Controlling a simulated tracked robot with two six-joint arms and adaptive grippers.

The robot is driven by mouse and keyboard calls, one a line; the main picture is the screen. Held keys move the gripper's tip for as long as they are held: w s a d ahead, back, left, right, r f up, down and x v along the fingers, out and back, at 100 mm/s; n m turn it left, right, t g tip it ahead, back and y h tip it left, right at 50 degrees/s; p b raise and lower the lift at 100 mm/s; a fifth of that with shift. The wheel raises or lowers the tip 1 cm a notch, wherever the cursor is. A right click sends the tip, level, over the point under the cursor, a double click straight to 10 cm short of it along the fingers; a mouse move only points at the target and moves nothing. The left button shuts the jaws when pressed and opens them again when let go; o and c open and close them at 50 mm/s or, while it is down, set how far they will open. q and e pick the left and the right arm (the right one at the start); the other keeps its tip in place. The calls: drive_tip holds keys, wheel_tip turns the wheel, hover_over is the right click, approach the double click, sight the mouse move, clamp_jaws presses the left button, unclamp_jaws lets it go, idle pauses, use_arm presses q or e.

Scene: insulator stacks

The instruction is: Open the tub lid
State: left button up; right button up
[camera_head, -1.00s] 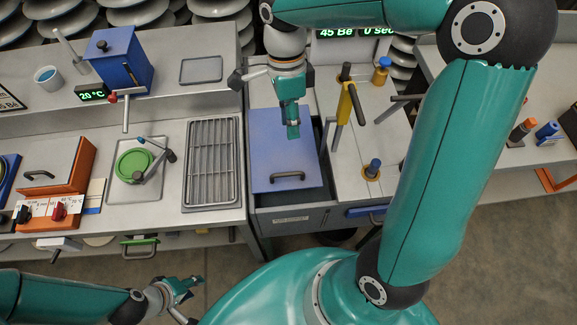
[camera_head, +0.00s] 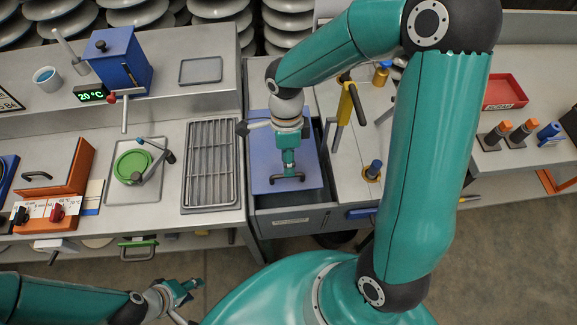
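The tub lid (camera_head: 267,160) is a flat blue panel with a dark bar handle (camera_head: 275,192) near its front edge. It lies on the grey tub (camera_head: 288,221), covering most of its top, with a dark gap showing at the front. My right gripper (camera_head: 289,172) points down over the lid, with its fingertips at the handle's right part. I cannot tell whether the fingers touch or grip the handle. My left gripper (camera_head: 194,287) is low at the left, over the floor, away from the tub. Its finger opening is unclear.
A grey wire rack (camera_head: 211,163) and a green round dish (camera_head: 133,165) sit on the bench left of the tub. A yellow-handled tool (camera_head: 346,105) and a blue-topped peg (camera_head: 373,170) stand to its right. A red tray (camera_head: 503,92) lies further right.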

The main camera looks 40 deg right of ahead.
drive_tip(key=shift+s+a+f, duration=0.1)
drive_tip(key=shift+s+f, duration=0.05)
drive_tip(key=shift+f, duration=0.65)
drive_tip(key=shift+s+a+f, duration=0.1)
drive_tip(key=shift+f, duration=0.7)
clamp_jaws()
